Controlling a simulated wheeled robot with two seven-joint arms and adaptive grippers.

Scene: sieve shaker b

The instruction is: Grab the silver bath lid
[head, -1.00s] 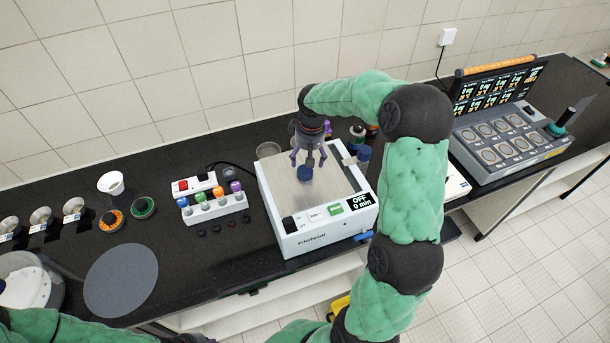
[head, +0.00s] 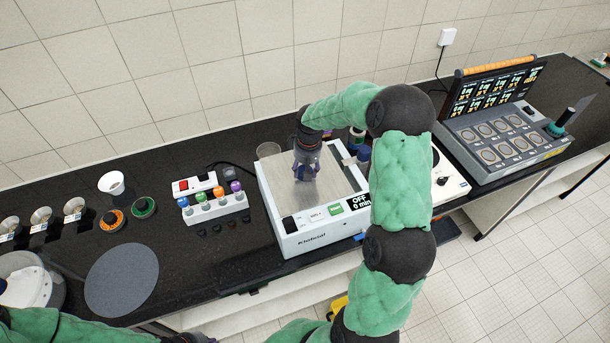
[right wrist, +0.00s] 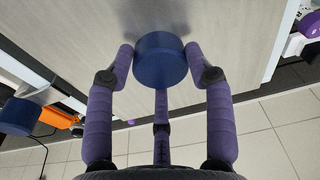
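The silver bath lid (head: 277,178) lies flat on top of the white water bath (head: 305,238). In the right wrist view the lid (right wrist: 85,35) fills the upper part, with a round dark blue knob (right wrist: 160,60) on it. My right gripper (head: 306,178) is down at the middle of the lid and hides the knob in the head view. In the right wrist view the purple fingers of my right gripper (right wrist: 160,72) stand around the knob, open, with narrow gaps showing at its sides. My left arm shows at the lower left; its fingers cannot be made out.
A rack of coloured-cap bottles (head: 213,206) stands left of the bath. A grey disc (head: 121,279) lies farther left on the black counter. A multi-well instrument (head: 505,140) stands at the right. Blue-knobbed items sit close to the bath's right side.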

